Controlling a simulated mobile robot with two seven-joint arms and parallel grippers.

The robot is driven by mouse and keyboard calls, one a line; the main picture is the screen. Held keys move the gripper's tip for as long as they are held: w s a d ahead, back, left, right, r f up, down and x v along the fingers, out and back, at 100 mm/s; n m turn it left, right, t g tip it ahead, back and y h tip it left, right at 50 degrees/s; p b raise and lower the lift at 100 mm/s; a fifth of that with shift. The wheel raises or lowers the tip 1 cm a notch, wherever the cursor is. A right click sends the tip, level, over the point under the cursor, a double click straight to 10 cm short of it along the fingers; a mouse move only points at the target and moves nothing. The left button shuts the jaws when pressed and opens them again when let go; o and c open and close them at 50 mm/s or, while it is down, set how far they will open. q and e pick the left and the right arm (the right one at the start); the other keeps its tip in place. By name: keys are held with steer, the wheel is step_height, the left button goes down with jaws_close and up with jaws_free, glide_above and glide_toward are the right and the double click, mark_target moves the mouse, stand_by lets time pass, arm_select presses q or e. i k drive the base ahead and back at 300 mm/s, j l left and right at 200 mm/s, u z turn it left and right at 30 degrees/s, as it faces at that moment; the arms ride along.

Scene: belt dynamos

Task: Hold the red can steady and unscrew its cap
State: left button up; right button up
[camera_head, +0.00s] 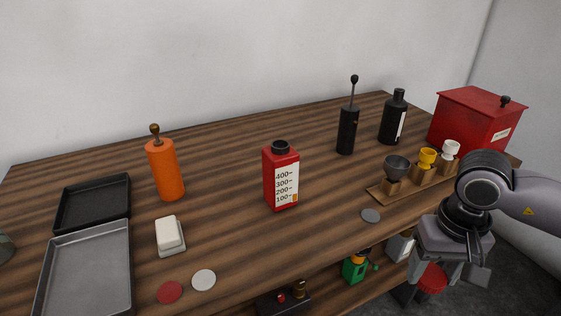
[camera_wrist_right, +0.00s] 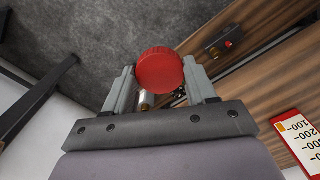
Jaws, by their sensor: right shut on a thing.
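The red can (camera_head: 281,180) stands upright on the wooden table, with a white scale label and a dark open-looking neck with no cap on it. Part of its label side also shows in the right wrist view (camera_wrist_right: 304,140). My right gripper (camera_head: 440,282) is off the table's front right edge, away from the can. It is shut on a round, ribbed red cap (camera_wrist_right: 160,70), which also shows below the gripper in the head view (camera_head: 432,278). My left gripper is not in view.
An orange bottle (camera_head: 165,170), a white block on a dish (camera_head: 170,234) and grey trays (camera_head: 90,270) stand left. A wooden rack with cups (camera_head: 409,186) and a red box (camera_head: 474,124) are right. Discs lie near the front edge. A lower shelf holds small items.

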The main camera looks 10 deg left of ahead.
mark_target(280, 161)
steer(key=i+l+u, duration=0.2)
steer(key=u, duration=0.2)
steer(key=i+l+u, duration=0.1)
steer(key=l+u, duration=0.3)
steer(key=i+l+u, duration=0.1)
steer(key=l+u, duration=0.35)
